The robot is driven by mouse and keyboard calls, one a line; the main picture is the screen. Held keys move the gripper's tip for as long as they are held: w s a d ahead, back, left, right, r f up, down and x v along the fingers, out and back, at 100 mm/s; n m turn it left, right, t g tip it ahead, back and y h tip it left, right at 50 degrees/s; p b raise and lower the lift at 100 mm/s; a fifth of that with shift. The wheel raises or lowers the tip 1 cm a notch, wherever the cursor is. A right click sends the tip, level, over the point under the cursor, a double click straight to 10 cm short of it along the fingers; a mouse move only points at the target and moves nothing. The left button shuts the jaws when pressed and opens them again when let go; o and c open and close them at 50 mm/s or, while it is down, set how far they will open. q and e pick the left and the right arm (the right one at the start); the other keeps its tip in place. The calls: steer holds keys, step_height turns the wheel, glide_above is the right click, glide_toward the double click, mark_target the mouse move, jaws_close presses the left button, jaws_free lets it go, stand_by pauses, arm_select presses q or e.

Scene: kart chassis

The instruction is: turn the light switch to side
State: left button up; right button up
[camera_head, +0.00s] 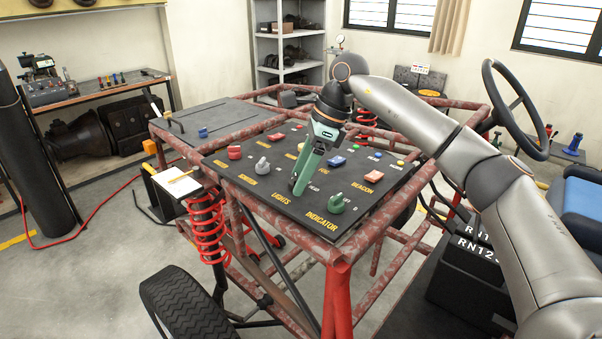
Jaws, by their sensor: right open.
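The black control panel (225,163) lies on top of the kart's red tube frame. The yellow LIGHTS label (281,200) is on its front part. The light switch belonging to that label is hidden, or nearly hidden, behind my right gripper (298,187). That gripper comes down from above, with its fingertips low at the panel, just above the label in the picture. It is open. I cannot tell whether its fingers touch the switch. My left gripper is not in view.
A green indicator knob (337,203) stands close to the right of the gripper, and a grey knob (262,167) to its left. A red knob (234,152) is farther left. The steering wheel (515,110) stands at the right. The floor at the left is mostly clear.

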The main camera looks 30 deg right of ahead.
jaws_close()
stand_by(0.5)
